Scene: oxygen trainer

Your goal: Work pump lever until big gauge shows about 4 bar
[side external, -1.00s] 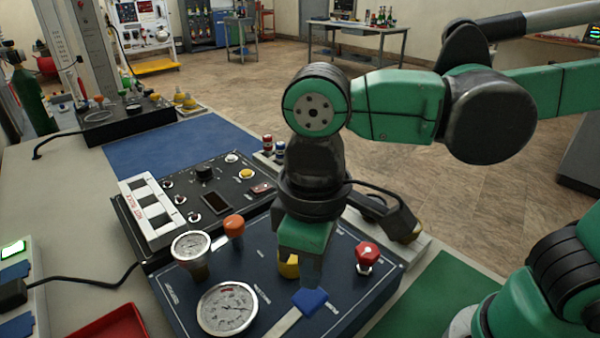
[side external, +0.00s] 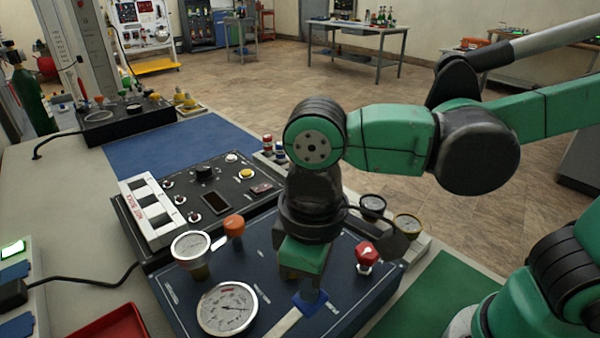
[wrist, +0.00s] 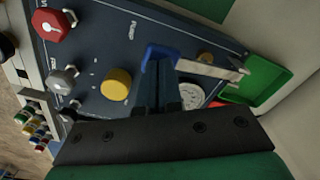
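The pump lever is a pale flat bar (side external: 284,322) with a blue grip (side external: 312,304) at its end, on the dark blue panel. In the wrist view the bar (wrist: 205,69) runs right from the blue grip (wrist: 158,54). My gripper (side external: 312,292) points down at the grip, its fingertips touching or just over it. In the wrist view my gripper's fingers (wrist: 158,82) look closed together; whether any of the grip lies between them is hidden. The big gauge (side external: 227,308) has a white round dial at the front left; its reading is too small to make out.
A smaller gauge (side external: 190,246), an orange knob (side external: 234,225) and a red knob (side external: 367,254) stand up from the panel. A yellow knob (wrist: 116,84) is close to my fingers. A red tray (side external: 112,325) lies at the front left. A black control box (side external: 205,205) stands behind.

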